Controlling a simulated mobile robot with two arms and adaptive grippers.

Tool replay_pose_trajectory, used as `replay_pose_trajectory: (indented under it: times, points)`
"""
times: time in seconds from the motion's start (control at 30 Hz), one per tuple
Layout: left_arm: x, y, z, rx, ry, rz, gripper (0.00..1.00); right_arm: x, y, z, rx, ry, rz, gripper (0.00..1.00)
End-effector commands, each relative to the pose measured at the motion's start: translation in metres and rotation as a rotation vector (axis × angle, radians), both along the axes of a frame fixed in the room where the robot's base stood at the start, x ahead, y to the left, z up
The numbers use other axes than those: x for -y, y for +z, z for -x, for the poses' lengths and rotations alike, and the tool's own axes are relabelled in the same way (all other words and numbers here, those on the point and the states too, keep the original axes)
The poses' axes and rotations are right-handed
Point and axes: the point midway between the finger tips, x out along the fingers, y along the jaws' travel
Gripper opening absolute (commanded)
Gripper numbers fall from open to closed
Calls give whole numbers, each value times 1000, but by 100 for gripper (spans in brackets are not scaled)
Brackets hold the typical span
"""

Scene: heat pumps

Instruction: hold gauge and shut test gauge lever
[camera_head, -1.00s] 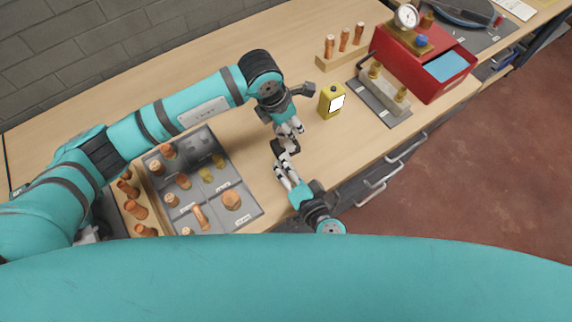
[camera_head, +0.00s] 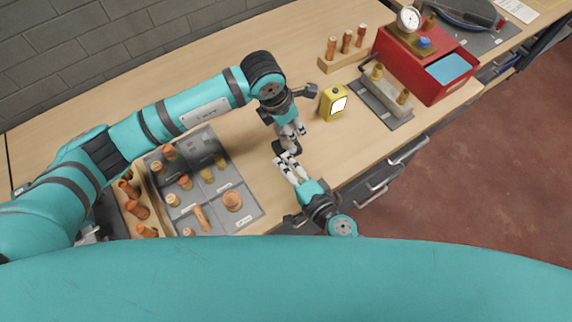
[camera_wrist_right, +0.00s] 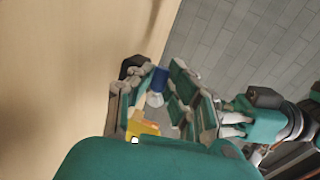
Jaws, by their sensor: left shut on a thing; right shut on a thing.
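A small dark thing (camera_head: 281,147), which looks like the held gauge, sits between my two grippers above the table's front part. Its dial and lever cannot be made out. My left gripper (camera_head: 295,131) is shut on it from above. My right gripper (camera_head: 287,160) comes from the front and is shut on a part of it; the fingers hide which part. In the right wrist view, a blue piece (camera_wrist_right: 160,80) and a yellow piece (camera_wrist_right: 143,128) show among the fingers of my right gripper (camera_wrist_right: 165,95). I cannot tell what these pieces belong to.
A yellow device (camera_head: 328,104) stands right of my left gripper. A grey tray (camera_head: 250,208) with copper fittings lies left. At the back right are a fitting rack (camera_head: 340,64), a red box (camera_head: 448,85) and a round gauge (camera_head: 408,18). Bare wood lies between.

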Motion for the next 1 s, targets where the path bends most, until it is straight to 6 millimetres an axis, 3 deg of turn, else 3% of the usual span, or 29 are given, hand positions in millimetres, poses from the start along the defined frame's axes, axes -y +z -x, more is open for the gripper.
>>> replay_pose_trajectory:
  times: [0.67,0.7,0.87,1.0]
  points:
    - [-2,-1,-2,3,3,-5,0,0,4,0,-32,1,-67,0]
    - [-2,-1,-2,3,3,-5,0,0,4,0,-32,1,-67,17]
    - [-2,-1,-1,2,2,-6,0,0,4,0,-32,1,-66,38]
    - [-2,-1,-1,1,2,-5,0,0,4,0,-33,1,-65,38]
